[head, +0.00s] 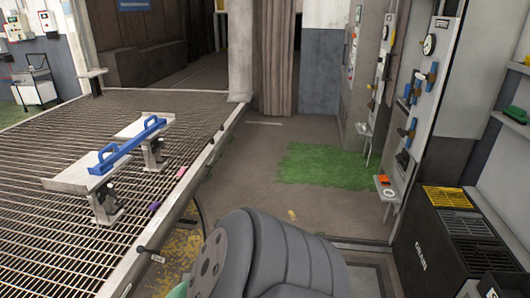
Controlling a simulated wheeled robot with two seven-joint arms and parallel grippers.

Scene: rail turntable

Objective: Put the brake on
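Neither of my grippers is in view; a grey rounded part at the bottom middle looks like one of my own arm links. I cannot tell for sure which thing is the brake. A small dark handle (149,254) sticks out at the near edge of the slatted deck (50,235). On the right, a tall panel (425,85) carries a round gauge (429,44) and several blue fittings.
A dark cabinet with a yellow-topped grille (447,197) stands at the right. A green patch (325,166) lies on the brown floor, which is open between deck and panels. A brown curtain (275,60) hangs at the back. A white cart (35,90) stands far left.

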